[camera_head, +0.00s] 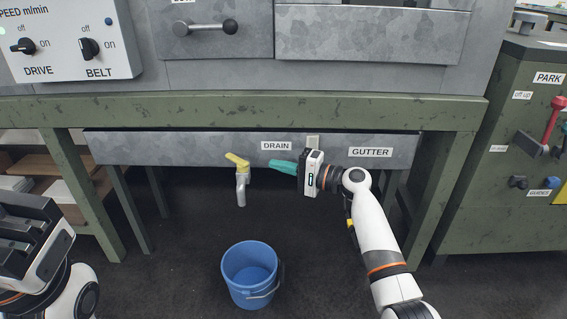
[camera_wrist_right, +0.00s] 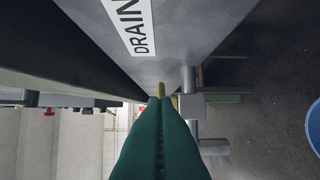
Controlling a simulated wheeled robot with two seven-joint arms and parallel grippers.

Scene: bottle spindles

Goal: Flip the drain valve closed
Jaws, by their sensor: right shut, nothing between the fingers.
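The drain valve has a yellow lever (camera_head: 237,160) above a grey spout (camera_head: 241,189), under the DRAIN label. The lever lies crosswise to the spout, tilted up to the left. My right gripper (camera_head: 272,163) has teal fingers, shut and empty. In the head view it is right of the lever, pointing left at it, with a small gap. In the right wrist view the shut fingertips (camera_wrist_right: 160,98) partly cover the yellow lever (camera_wrist_right: 159,88); I cannot tell whether they touch. My left gripper's housing (camera_head: 35,245) is at the lower left; its fingers do not show.
A blue bucket (camera_head: 250,272) stands on the dark floor below the spout. The grey gutter panel (camera_head: 205,151) runs behind the valve, under a green beam (camera_head: 300,110). A green cabinet (camera_head: 500,170) stands at the right. The space left of the valve is open.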

